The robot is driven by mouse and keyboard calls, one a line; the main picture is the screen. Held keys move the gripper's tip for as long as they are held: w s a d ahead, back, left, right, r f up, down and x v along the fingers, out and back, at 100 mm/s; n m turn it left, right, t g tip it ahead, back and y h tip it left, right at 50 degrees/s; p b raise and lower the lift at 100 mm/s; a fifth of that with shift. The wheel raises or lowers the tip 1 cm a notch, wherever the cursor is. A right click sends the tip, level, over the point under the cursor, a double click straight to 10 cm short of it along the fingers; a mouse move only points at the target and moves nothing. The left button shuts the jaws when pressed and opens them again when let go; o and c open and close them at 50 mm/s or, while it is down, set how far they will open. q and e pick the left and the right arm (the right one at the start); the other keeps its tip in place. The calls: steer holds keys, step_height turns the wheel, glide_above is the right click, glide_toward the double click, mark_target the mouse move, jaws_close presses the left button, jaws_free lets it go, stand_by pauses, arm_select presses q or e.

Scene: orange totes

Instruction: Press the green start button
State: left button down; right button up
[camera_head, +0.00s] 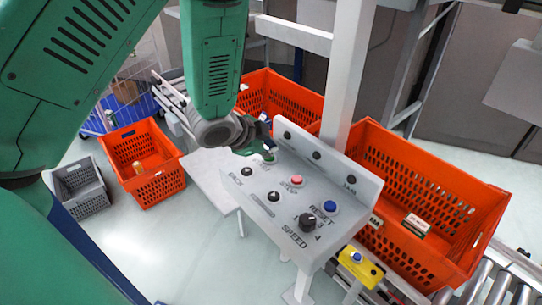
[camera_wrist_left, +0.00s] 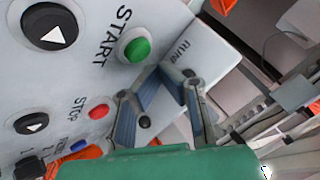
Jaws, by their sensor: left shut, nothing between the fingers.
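The green start button (camera_wrist_left: 137,49) sits by the START label on the white control panel (camera_wrist_left: 75,75) in the left wrist view. In the head view the green button (camera_head: 269,157) shows just below my gripper, partly hidden. My left gripper (camera_wrist_left: 172,73) is shut and empty, its fingertips close beside the green button in the wrist view. Whether they touch it I cannot tell. In the head view the left gripper (camera_head: 264,138) hangs over the panel's far end. My right gripper is not in view.
The panel also carries a red stop button (camera_head: 297,180), a blue reset button (camera_head: 330,207), a black speed knob (camera_head: 308,222) and black buttons. Orange totes (camera_head: 405,175) stand behind and left of it. A yellow box with a blue button (camera_head: 357,258) is below at right.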

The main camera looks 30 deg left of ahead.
arm_select(q)
steer(key=shift+f, duration=0.3)
steer(key=shift+a+f, duration=0.15)
steer(key=shift+a, duration=0.25)
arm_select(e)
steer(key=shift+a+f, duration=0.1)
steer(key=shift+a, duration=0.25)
